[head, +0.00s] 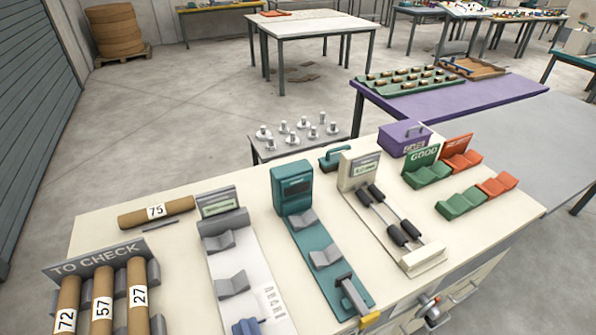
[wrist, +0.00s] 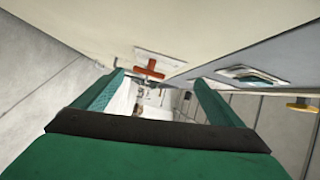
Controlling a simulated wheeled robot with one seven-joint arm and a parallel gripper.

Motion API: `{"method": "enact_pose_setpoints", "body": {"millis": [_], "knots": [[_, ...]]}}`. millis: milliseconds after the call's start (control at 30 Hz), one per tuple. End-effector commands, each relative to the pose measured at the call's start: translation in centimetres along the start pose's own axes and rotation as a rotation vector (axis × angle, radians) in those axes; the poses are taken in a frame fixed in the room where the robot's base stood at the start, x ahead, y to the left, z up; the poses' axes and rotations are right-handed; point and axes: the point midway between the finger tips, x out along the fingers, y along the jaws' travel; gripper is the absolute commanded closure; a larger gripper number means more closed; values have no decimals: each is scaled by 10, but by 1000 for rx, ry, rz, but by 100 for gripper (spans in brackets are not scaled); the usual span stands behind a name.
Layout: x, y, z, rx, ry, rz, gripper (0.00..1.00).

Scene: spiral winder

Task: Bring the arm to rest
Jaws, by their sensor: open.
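My gripper (wrist: 159,80) shows in the wrist view, with two teal fingers spread apart on a dark bar. Nothing is held between the fingers. In the head view I cannot make out my gripper or arm.
The cream workbench (head: 130,225) holds a labelled tube rack (head: 95,258), a loose tube marked 75 (head: 157,212), a teal gauge (head: 293,190), a roller device (head: 385,215) and green and red cradles. A purple table (head: 440,97) stands behind.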

Motion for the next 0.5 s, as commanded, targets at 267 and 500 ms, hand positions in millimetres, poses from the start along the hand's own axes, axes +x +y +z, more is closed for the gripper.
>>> {"method": "enact_pose_setpoints", "body": {"millis": [267,500], "knots": [[-82,-77,28,-363,-211,-4,9],[-137,-158,13,-721,-390,-74,9]]}}
